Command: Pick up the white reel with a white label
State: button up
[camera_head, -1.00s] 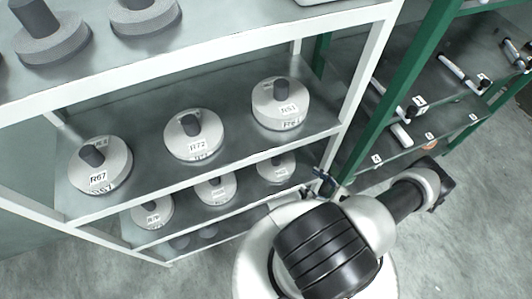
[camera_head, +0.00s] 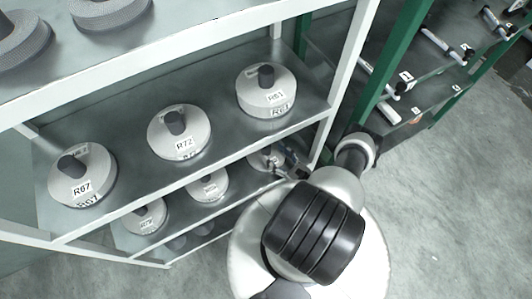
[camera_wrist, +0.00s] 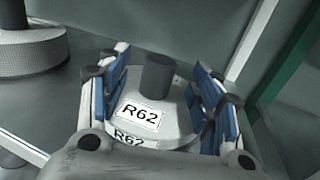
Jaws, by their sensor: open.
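A white reel (camera_wrist: 155,112) with a dark grey hub and a white label reading R62 fills the middle of the wrist view. My gripper (camera_wrist: 162,88) is open, with a blue-padded finger on each side of the reel. I cannot tell whether the pads touch it. In the head view, my gripper (camera_head: 287,160) is at the right-hand reel (camera_head: 262,158) on the lower shelf. It hides part of that reel, and the label cannot be read there.
Labelled reels R67 (camera_head: 82,178), R72 (camera_head: 180,130) and R61 (camera_head: 265,90) stand on the shelf above. Another reel (camera_head: 207,186) stands left on the lower shelf. A white rack post (camera_head: 352,75) and green post (camera_head: 390,70) rise at the right.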

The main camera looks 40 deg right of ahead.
aim_at(270, 149)
jog(key=w, duration=0.1)
jog(key=w+b, duration=0.1)
jog(key=w, duration=0.3)
jog(key=shift+w+f, duration=0.15)
jog(key=shift+f, duration=0.1)
jog(key=shift+w+r+b, duration=0.1)
jog(key=shift+w+b, duration=0.2)
jog(key=shift+w, duration=0.2)
jog(key=shift+c, duration=0.5)
grip_shut()
